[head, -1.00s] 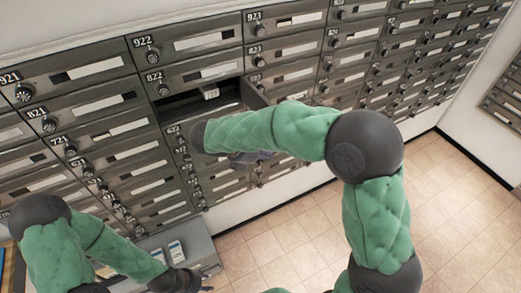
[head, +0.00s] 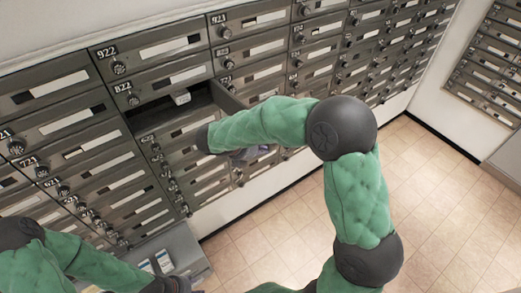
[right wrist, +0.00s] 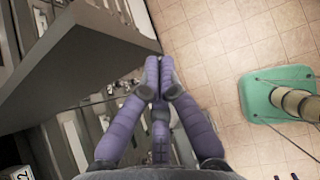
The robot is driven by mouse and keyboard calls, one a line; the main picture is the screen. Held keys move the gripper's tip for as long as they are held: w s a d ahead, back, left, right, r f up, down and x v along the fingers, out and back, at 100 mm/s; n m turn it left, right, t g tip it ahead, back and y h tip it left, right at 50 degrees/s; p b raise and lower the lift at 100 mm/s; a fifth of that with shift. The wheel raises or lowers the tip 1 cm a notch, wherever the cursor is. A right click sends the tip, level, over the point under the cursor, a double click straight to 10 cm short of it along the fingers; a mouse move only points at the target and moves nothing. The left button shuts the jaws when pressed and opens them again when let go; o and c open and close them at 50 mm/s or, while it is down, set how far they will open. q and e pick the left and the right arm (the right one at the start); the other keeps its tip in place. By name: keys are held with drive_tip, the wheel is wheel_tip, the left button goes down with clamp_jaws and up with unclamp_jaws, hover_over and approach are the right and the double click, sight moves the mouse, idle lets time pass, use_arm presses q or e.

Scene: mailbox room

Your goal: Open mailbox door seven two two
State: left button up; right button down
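The compartment (head: 160,110) below door 822 stands open, dark inside, with a white item (head: 181,98) in it. Its grey door (head: 228,97) is swung out at the compartment's right side; its number is not visible. In the right wrist view the door (right wrist: 80,55) is a large dark panel at upper left. My right gripper (right wrist: 158,78) has its purple fingers together with nothing seen between them, near the door's lower right corner; I cannot tell if they touch. In the head view it (head: 247,154) is partly behind my forearm. My left gripper (head: 178,284) is low at the bottom edge, its fingers mostly out of view.
Closed mailbox doors surround the opening, including 922 (head: 155,49) and 822 (head: 165,83). A grey ledge (head: 185,250) with papers is below the boxes. More mailboxes (head: 488,75) hang on the right wall. The tiled floor (head: 280,235) is clear. A green stool-like object shows in the wrist view (right wrist: 280,95).

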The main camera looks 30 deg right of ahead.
drive_tip(key=w+d+n+t, duration=0.1)
drive_tip(key=d+n+t, duration=0.1)
drive_tip(key=d, duration=0.6)
drive_tip(key=shift+w+d+n+y+b, duration=0.4)
drive_tip(key=shift+n+b, duration=0.05)
drive_tip(key=shift+n, duration=0.05)
